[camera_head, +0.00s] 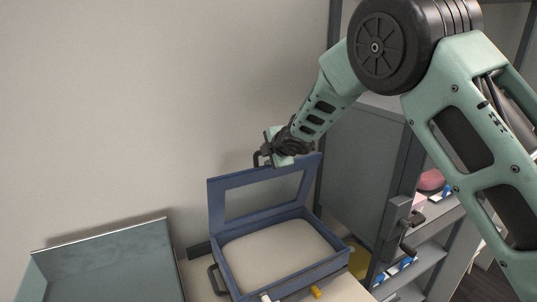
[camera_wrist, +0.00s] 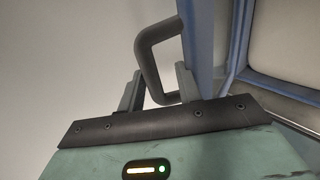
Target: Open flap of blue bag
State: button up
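The blue bag (camera_head: 232,281) is box-shaped, with a pale padded inside (camera_head: 280,245). Its flap (camera_head: 215,205), a blue frame with a window-like centre, stands raised at the back. A dark loop handle (camera_head: 256,159) is on the flap's upper edge; the handle shows large in the wrist view (camera_wrist: 146,62). My gripper (camera_head: 266,152) is at the flap's top edge beside this handle. In the wrist view my gripper's fingers (camera_wrist: 160,88) are spread apart, with part of the handle between them. I cannot tell whether they touch it.
A grey-green open tray or bin (camera_head: 110,262) stands at the lower left. A grey cabinet or rack (camera_head: 365,165) with a handled door and shelves stands close on the right. A yellow item (camera_head: 358,260) lies beside the bag. The wall behind is bare, with free room at upper left.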

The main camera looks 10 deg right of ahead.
jog(key=shift+s, duration=0.1)
jog(key=b+v, duration=0.3)
jog(key=v, duration=1.4)
jog(key=shift+r, duration=0.15)
